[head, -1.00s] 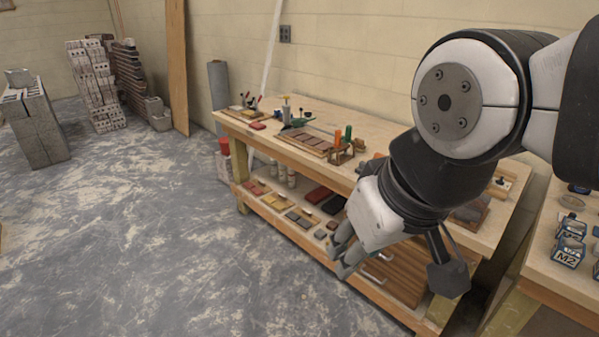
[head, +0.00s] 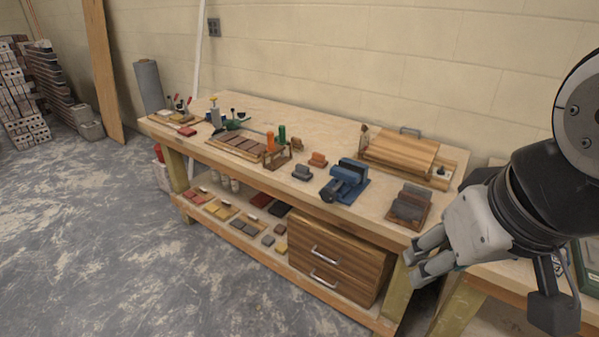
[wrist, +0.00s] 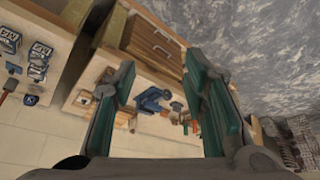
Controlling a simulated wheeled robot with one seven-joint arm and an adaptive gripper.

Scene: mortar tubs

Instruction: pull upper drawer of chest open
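The chest (head: 366,270) is a brown wood-grain box with two drawers, standing on the lower shelf of the workbench at its right end. Its upper drawer (head: 330,248) has a silver bar handle (head: 327,257) and looks shut. The lower drawer (head: 323,281) below it also looks shut. My gripper (head: 412,268) is open and empty, to the right of the chest and apart from it. In the wrist view the fingers of my gripper (wrist: 155,88) stand wide apart, and the chest (wrist: 152,40) shows beyond them near the top.
The workbench (head: 330,116) holds a blue vise (head: 346,182), a wooden board (head: 402,152) and several small tools and blocks. Its front post (head: 395,297) stands right of the chest. A second table (head: 500,281) is at the right. The floor (head: 120,250) before the bench is clear.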

